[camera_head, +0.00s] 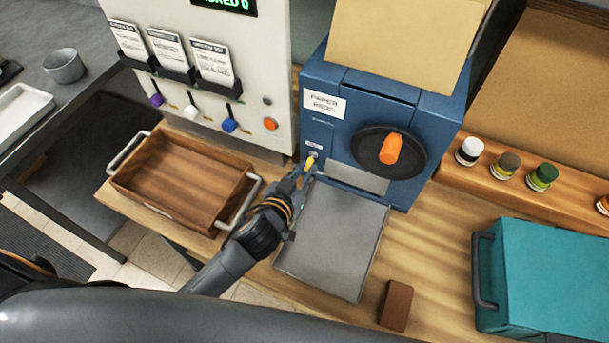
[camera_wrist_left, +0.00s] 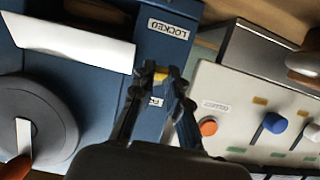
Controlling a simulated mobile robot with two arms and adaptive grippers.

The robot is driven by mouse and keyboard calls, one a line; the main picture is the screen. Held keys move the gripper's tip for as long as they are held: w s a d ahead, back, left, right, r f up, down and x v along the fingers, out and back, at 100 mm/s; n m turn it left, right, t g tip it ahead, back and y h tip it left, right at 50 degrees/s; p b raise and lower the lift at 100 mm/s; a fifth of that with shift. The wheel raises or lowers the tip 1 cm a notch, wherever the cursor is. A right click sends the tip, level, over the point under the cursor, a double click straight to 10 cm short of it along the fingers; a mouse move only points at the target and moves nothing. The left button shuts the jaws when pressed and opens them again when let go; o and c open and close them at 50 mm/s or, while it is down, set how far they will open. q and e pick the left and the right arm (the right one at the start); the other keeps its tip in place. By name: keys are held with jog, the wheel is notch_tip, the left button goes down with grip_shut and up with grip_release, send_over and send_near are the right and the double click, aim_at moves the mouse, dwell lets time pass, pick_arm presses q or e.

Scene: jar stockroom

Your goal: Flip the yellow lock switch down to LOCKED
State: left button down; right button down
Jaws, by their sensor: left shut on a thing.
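The yellow lock switch (camera_head: 311,162) is a small lever on the front of the blue machine (camera_head: 336,137), left of the black dial with the orange handle (camera_head: 390,149). My left gripper (camera_head: 304,170) reaches it from below left and is shut on it. In the left wrist view the yellow switch (camera_wrist_left: 161,76) shows between the fingertips of my left gripper (camera_wrist_left: 160,73). A LOCKED label (camera_wrist_left: 169,28) is on the blue panel, upside down, beyond the fingertips. The fingers hide part of the switch, and I cannot tell its exact position. My right gripper is not in view.
A grey tray (camera_head: 330,240) lies in front of the machine. A wooden crate (camera_head: 180,180) with metal handles stands left of my arm. A white dispenser panel (camera_head: 270,55) is at upper left. A teal case (camera_head: 550,275) and brown block (camera_head: 395,305) are at right.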

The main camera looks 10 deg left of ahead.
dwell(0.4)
pick_arm(q)
jog(key=c, duration=1.3)
grip_release()
jog(key=shift+w, duration=0.1)
jog(key=v, duration=1.2)
